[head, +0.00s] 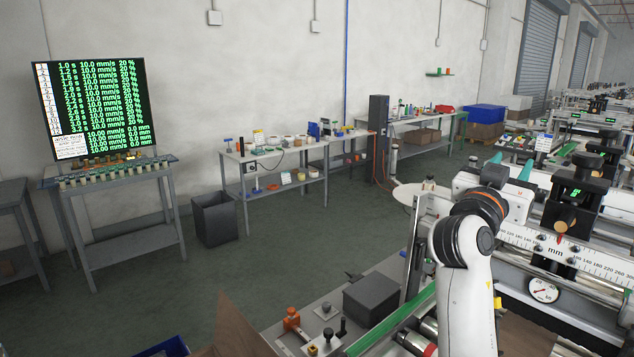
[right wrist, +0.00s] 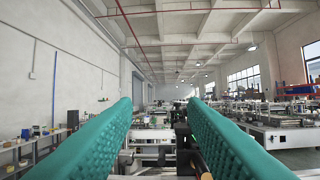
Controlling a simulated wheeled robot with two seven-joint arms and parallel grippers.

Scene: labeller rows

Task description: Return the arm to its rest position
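My right arm reaches up from the lower right of the head view, white with an orange ring at the wrist. My right gripper (head: 511,164) points away from me, over the labelling machine (head: 590,244). In the right wrist view its two teal ribbed fingers (right wrist: 158,104) stand wide apart. Nothing is held between them; a dark post of the machine (right wrist: 183,140) shows beyond. My left gripper and arm are not in view.
A ruler scale, a round dial (head: 543,290) and black clamp posts (head: 574,205) stand close right of the arm. A dark grey box (head: 371,298) sits on the bench at its left. A screen (head: 92,108), a bin (head: 214,218) and wall tables stand farther off. Open floor lies between.

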